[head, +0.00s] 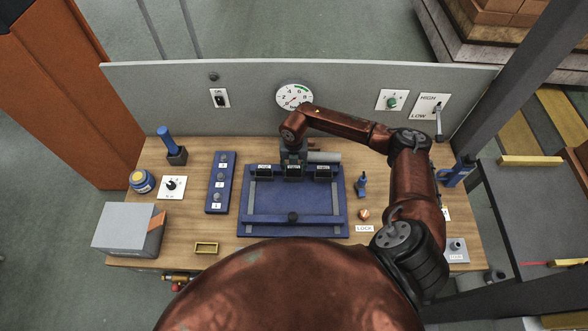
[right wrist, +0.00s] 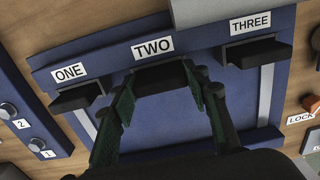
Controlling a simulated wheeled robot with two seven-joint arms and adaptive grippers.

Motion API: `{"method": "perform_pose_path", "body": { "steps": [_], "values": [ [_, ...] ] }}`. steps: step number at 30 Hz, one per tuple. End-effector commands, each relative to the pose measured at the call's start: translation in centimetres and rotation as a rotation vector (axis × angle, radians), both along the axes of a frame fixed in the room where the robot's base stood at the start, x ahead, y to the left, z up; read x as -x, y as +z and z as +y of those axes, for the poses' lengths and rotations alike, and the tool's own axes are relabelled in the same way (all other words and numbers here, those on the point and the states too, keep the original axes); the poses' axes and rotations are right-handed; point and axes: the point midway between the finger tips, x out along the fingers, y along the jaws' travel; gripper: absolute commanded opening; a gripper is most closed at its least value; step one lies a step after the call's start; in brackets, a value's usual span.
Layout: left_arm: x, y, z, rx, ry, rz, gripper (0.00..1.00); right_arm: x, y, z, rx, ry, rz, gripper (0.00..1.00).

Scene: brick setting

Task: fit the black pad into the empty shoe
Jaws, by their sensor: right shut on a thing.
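The blue fixture (head: 293,229) lies on the bench, with shoes labelled ONE, TWO and THREE along its far side. In the right wrist view, black blocks show under ONE (right wrist: 75,97) and THREE (right wrist: 256,52). My right gripper (right wrist: 163,80) is at the middle position, under the TWO label. Its fingers are shut on the black pad (right wrist: 160,77), which lines up with the TWO label. I cannot tell how deep the pad sits in the shoe. In the head view my right gripper (head: 293,160) hides part of the middle shoe. My left gripper is not in view.
A grey panel (head: 350,105) with a dial gauge (head: 294,96) stands behind. A numbered blue button box (head: 220,182) is at left, with a grey box (head: 125,232) at front left. A small blue item (head: 362,185) and a LOCK knob (head: 364,214) are at right.

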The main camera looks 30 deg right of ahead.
Motion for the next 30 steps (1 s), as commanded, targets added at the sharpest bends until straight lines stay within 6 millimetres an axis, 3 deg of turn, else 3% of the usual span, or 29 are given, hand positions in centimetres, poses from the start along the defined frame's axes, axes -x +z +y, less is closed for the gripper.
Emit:
{"method": "perform_pose_path", "body": {
  "steps": [11,12,18,30],
  "values": [
    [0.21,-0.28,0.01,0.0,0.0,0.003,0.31,-0.04,-0.58,0.0,0.001,0.001,-0.001,0.17],
    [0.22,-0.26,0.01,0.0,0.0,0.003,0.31,-0.02,-0.58,0.0,0.001,0.001,-0.001,0.44],
    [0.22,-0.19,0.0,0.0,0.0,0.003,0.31,-0.03,-0.49,0.01,0.001,0.001,-0.001,0.58],
    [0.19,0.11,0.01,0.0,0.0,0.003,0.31,-0.08,0.09,-0.01,0.0,0.001,-0.002,0.6]
  ]
}}
